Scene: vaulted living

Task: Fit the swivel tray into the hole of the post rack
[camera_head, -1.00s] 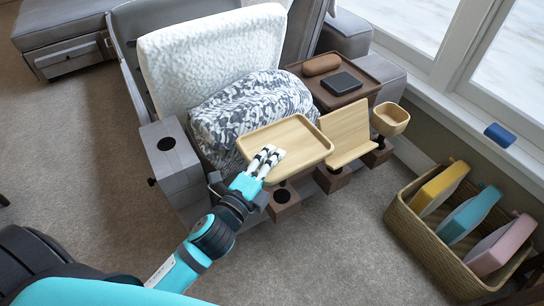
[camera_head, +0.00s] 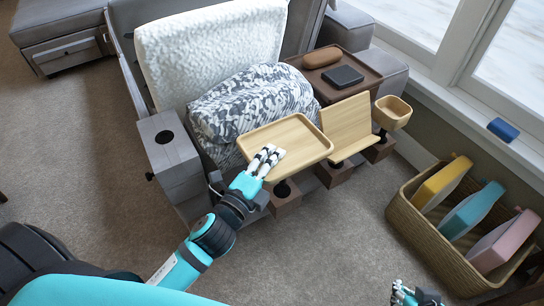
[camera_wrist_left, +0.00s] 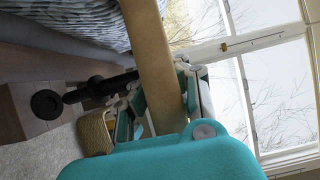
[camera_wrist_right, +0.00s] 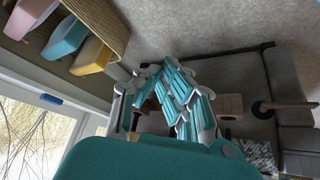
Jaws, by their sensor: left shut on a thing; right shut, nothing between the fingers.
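The swivel tray (camera_head: 290,138) is a pale wooden rectangular tray with a raised rim. My left gripper (camera_head: 266,160) is shut on its near left edge. In the left wrist view the tray (camera_wrist_left: 150,60) shows edge-on, with a black post (camera_wrist_left: 98,88) below it. The post points at a dark round hole (camera_wrist_left: 46,104) in a brown block, with a small gap seeming to remain between them. That block (camera_head: 286,203) is the left one of the post rack's brown blocks. My right gripper (camera_head: 412,294) is shut and empty at the lower right.
A wooden angled stand (camera_head: 347,128) and a wooden cup (camera_head: 392,112) stand on the rack's other blocks. A patterned cushion (camera_head: 250,100) lies behind the tray. A wicker basket (camera_head: 428,240) stands right.

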